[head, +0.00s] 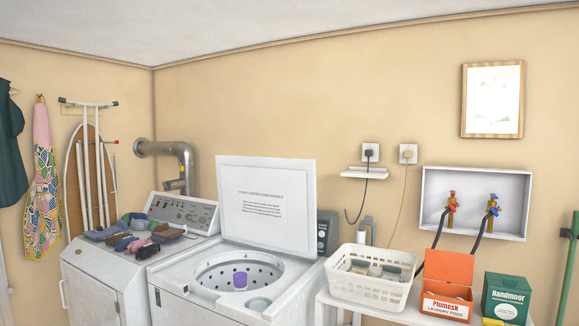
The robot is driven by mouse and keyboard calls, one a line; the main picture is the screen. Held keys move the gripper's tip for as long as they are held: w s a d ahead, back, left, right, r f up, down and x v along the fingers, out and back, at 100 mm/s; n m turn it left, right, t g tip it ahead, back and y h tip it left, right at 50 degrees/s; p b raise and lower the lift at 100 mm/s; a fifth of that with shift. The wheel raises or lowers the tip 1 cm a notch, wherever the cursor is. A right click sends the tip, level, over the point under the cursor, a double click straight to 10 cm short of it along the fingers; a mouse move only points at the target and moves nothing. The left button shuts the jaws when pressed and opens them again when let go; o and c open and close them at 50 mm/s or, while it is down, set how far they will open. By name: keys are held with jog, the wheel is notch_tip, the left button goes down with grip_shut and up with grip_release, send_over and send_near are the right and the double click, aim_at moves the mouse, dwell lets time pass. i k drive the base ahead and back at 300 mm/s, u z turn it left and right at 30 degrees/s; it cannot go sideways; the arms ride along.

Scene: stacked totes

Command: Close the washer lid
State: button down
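The white top-loading washer (185,283) stands in the lower middle of the head view. Its square lid (266,190) is raised upright behind the tub opening, with a block of printed text on its inner face. The round drum (225,272) is open below it, and a purple agitator top (240,280) shows inside. The lid hides part of the control panel (327,232) behind it. My gripper is not in view.
A dryer (95,285) with several folded garments on top stands left of the washer. On the right, a white table (350,306) holds a white basket (370,286), an open orange pods box (447,285) and a green box (505,297). Space above the drum is clear.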

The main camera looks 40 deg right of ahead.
aim_at(270, 204)
jog(key=u, duration=0.35)
jog(key=k, duration=0.3)
jog(key=z, duration=1.1)
